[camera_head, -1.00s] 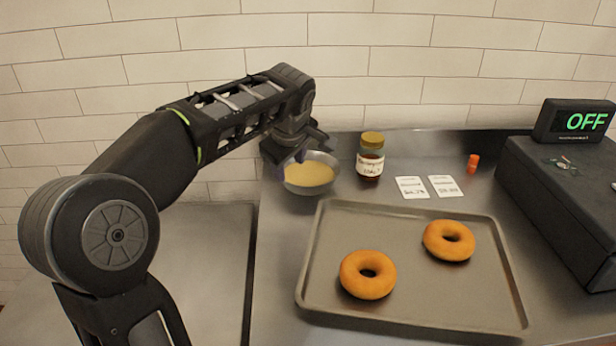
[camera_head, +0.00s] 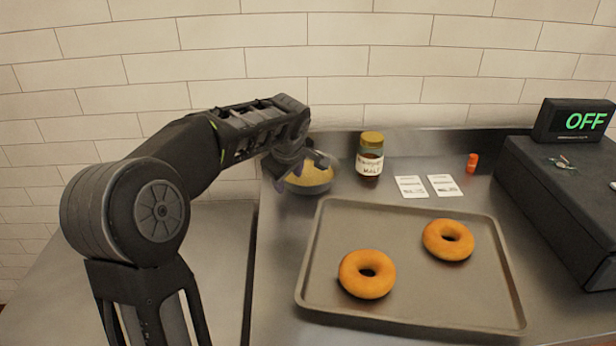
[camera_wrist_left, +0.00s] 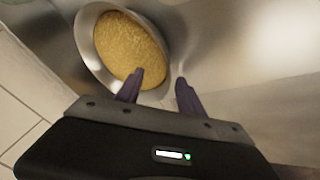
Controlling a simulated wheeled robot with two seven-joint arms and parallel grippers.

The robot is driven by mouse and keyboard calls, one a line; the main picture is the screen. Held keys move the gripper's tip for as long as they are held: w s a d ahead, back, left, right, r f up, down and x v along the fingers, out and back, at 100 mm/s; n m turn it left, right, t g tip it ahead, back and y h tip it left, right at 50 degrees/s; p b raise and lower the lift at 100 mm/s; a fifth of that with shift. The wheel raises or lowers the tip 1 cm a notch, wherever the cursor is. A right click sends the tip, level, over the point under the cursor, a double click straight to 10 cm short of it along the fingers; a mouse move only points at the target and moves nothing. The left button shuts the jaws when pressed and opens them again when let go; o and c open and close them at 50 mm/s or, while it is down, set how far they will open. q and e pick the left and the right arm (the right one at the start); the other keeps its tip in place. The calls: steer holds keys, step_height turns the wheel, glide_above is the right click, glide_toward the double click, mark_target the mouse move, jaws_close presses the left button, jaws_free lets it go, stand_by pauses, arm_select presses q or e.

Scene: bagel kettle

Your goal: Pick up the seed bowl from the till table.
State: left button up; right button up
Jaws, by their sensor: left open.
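The seed bowl (camera_head: 327,158) is a round metal bowl filled with yellowish seeds. It stands upright at the back left of the steel till table (camera_head: 279,245). My left gripper (camera_head: 289,177) is open at the bowl's left side and hides part of it. In the left wrist view the bowl (camera_wrist_left: 84,40) is at the upper left. There one purple finger of my left gripper (camera_wrist_left: 158,88) overlaps the seeds and the other is outside the rim. The rim shows between them; I cannot tell whether they touch it. My right gripper is not in view.
A labelled jar (camera_head: 370,158) stands close right of the bowl. A tray (camera_head: 410,218) with two bagels lies in front. Two price cards (camera_head: 428,186), a small orange item (camera_head: 472,163) and the black till (camera_head: 565,200) are farther right. A tiled wall is behind.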

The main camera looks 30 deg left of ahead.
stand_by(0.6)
arm_select(q)
jaws_close()
steer(key=shift+s+d+f, duration=0.1)
steer(key=shift+f, duration=0.05)
stand_by(1.0)
